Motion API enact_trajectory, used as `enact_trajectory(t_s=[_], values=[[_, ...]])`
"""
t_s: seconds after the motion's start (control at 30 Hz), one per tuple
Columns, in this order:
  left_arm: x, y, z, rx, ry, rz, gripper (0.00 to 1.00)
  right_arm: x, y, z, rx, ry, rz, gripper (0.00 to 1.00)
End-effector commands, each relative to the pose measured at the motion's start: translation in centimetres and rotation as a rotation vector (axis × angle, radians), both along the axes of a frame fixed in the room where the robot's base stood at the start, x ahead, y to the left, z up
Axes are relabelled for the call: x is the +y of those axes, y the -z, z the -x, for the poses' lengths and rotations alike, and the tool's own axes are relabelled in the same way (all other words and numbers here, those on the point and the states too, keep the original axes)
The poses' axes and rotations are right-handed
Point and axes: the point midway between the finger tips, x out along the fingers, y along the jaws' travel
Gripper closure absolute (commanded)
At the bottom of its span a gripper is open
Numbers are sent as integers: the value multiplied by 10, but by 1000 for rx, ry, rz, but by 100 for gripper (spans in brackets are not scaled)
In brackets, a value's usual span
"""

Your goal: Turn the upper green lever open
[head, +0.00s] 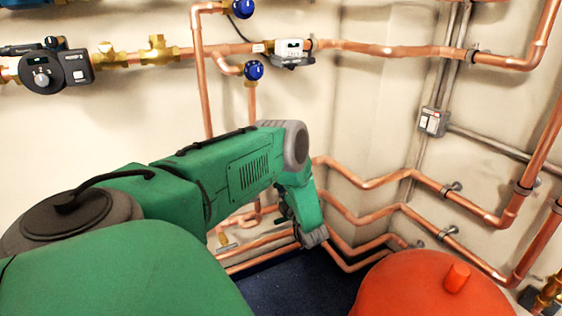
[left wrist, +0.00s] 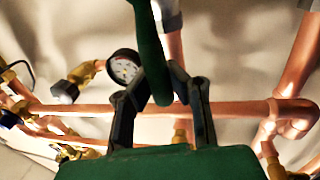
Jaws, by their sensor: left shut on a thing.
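A green lever (left wrist: 150,50) runs down from the top edge of the left wrist view to between the fingers of my left gripper (left wrist: 164,82). The two dark fingers close on the lever from both sides near its lower end. The top of the lever is cut off by the frame, so its valve is not clear. In the head view my green left arm reaches forward to the pipes, and the arm hides most of the gripper and the lever. My right gripper is in neither view.
A round gauge (left wrist: 124,66) sits just left of the fingers, above a horizontal copper pipe (left wrist: 235,110). In the head view, a black pump (head: 42,74) and blue-knobbed valves (head: 254,70) line the wall. A red rounded vessel (head: 425,290) stands at the lower right.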

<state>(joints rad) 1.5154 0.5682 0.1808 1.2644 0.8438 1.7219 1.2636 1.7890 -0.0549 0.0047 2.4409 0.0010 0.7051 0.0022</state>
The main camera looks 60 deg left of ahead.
Motion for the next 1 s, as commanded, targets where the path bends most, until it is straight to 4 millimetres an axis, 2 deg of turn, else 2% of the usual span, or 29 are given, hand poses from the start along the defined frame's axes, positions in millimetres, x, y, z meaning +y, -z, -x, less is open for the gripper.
enact_trajectory(t_s=[0.03,0.5,0.53,0.6,0.87,1.0], values=[[-2,6,2,-2,-1,11,100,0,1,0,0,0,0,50],[-2,9,3,-11,-1,17,100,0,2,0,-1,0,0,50],[-2,9,3,-11,-1,17,81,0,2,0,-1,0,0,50],[-2,8,3,-11,-1,15,63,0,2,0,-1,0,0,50],[-1,4,1,-16,0,8,63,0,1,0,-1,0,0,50],[-8,5,1,-15,1,8,63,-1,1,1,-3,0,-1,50]])
